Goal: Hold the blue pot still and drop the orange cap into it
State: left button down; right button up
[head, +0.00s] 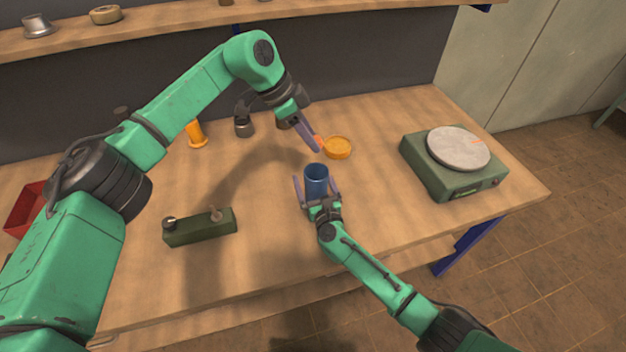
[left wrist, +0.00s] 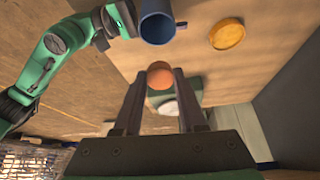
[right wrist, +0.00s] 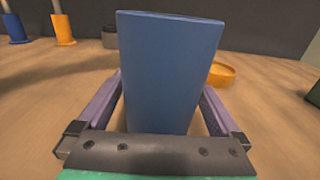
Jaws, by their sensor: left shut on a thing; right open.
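The blue pot (head: 316,180) stands upright on the workbench, and its open top shows in the head view. My right gripper (head: 316,190) is open with a finger on each side of the pot. In the right wrist view the pot (right wrist: 170,70) fills the space between the fingers, with a small gap visible at its lower part. My left gripper (head: 315,143) is shut on the small orange cap (left wrist: 160,75), held between its fingertips above the bench, behind the pot in the head view. The cap is partly hidden by the fingers in the head view.
A yellow-orange round dish (head: 338,148) lies just right of the left gripper. A green scale (head: 455,175) stands at right. A green block with knobs (head: 200,228) lies left of the pot. An orange spool (head: 196,136) and grey weight (head: 243,128) stand at back.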

aim_at(316, 187)
jog(key=c, duration=1.3)
pick_arm(q)
jog(key=shift+d+f+y, duration=0.25)
jog(key=shift+f+y, duration=0.05)
pick_arm(e)
jog(key=shift+c, duration=0.2)
jog(key=shift+d, duration=0.2)
jog(key=shift+a, duration=0.2)
pick_arm(q)
notch_tip(316, 187, down, 6)
jog(key=y, duration=0.3)
jog(key=shift+d+g, duration=0.35)
jog(key=shift+g, duration=0.05)
pick_arm(e)
jog(key=shift+d, duration=0.1)
pick_arm(q)
jog(key=shift+f, duration=0.6)
jog(key=shift+c, duration=2)
grip_release()
